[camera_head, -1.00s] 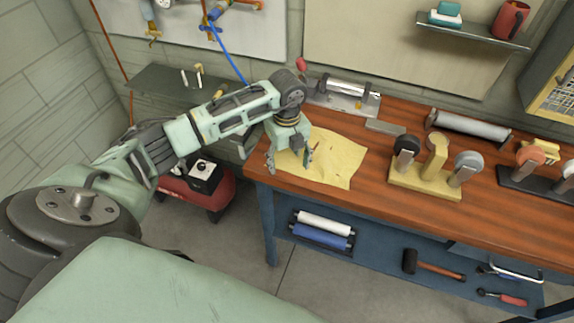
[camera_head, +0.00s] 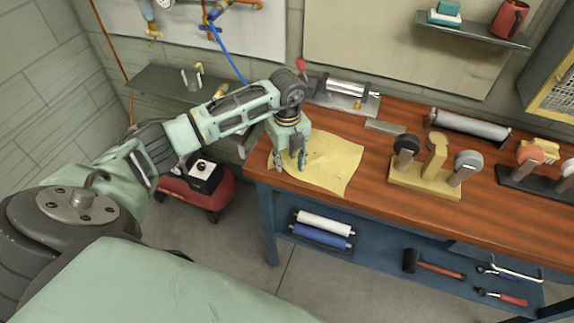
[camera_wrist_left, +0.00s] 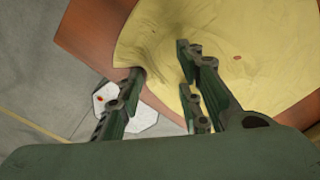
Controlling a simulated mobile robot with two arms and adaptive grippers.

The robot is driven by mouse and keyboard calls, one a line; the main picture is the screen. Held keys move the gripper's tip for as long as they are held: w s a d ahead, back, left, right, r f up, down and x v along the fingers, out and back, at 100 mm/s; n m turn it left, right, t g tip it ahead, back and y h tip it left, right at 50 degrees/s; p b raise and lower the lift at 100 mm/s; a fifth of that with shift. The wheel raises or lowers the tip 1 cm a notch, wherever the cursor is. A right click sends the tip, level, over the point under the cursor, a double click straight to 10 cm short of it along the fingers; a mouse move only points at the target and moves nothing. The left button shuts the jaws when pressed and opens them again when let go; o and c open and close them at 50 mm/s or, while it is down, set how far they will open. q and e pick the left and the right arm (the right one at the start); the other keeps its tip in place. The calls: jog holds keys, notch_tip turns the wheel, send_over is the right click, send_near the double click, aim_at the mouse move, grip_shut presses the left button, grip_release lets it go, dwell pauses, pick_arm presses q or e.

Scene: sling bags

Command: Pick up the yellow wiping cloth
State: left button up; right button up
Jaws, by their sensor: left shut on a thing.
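The yellow wiping cloth (camera_head: 335,160) lies spread on the left end of the wooden workbench top (camera_head: 375,195). It has creases and small dark and reddish marks. The exact pinched fold is hard to make out. Most of the cloth still lies flat on the bench. My right gripper is not in view.
A metal tool on a plate (camera_head: 350,90) stands behind the cloth. A grey bar (camera_head: 385,126) and a yellow stand with round heads (camera_head: 425,180) are to its right. Rolls (camera_head: 322,230) lie on the shelf below. The bench's front left corner is close to the gripper.

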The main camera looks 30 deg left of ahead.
pick_arm(q)
jog(key=shift+s+a+f, duration=0.1)
jog(key=shift+s+f, duration=0.2)
jog(key=shift+f, duration=0.15)
grip_shut()
jog(key=shift+w+r, duration=0.2)
jog(key=shift+w, duration=0.05)
dwell(0.6)
jog(key=shift+r, duration=0.1)
notch_tip(320, 180, up, 12)
jog(key=p, duration=0.8)
jog(key=shift+p, duration=0.3)
jog(key=o, duration=0.9)
grip_release()
jog(key=shift+c, duration=0.2)
